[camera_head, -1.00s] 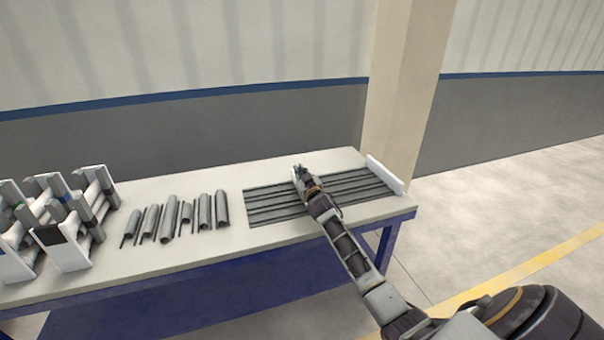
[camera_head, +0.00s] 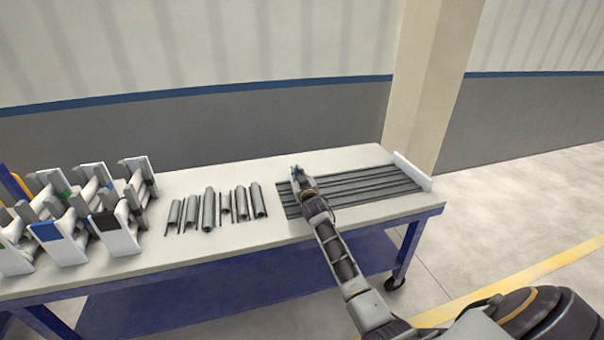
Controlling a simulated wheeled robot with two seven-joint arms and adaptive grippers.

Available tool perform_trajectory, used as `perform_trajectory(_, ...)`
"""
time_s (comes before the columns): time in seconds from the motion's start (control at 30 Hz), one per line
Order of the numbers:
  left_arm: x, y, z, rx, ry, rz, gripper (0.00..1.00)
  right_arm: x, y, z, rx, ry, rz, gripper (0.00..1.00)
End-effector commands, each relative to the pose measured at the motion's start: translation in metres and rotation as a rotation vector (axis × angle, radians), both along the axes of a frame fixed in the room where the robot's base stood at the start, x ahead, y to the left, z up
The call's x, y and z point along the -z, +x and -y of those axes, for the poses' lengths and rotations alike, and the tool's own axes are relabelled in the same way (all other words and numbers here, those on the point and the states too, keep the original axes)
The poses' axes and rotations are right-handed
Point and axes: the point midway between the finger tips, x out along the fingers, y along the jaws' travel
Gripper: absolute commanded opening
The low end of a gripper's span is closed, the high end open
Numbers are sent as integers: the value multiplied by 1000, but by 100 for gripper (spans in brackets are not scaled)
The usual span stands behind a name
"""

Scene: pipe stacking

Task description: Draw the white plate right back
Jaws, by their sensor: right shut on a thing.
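A grooved dark rack (camera_head: 365,187) lies on the right part of the table, with long bars or slots running left to right. My right gripper (camera_head: 297,173) is over the rack's left end, pointing away from me. Another white upright strip (camera_head: 413,171) closes the rack's right end, apart from the gripper. My left gripper is not in view.
Several grey half-pipes (camera_head: 207,209) lie in a row left of the rack. White and grey bracket stands (camera_head: 115,235) crowd the table's left end. The light table top (camera_head: 270,231) is bare along its front edge. A pillar (camera_head: 428,90) stands behind the right end.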

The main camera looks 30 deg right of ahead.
Motion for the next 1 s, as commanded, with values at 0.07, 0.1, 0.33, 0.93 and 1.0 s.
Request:
perform_trajectory(0.07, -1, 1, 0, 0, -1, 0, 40, 8, 2, -12, -2, 8, -11, 0)
perform_trajectory(0.1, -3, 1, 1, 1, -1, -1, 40, 8, 3, -17, -2, 8, -11, 0)
perform_trajectory(0.33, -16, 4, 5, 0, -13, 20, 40, 9, 9, -44, -1, 8, -13, 0)
perform_trajectory(0.93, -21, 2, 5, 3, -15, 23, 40, 10, 14, -65, -3, 5, -16, 0)
perform_trajectory(1.0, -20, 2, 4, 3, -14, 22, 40, 10, 14, -66, -3, 5, -16, 0)
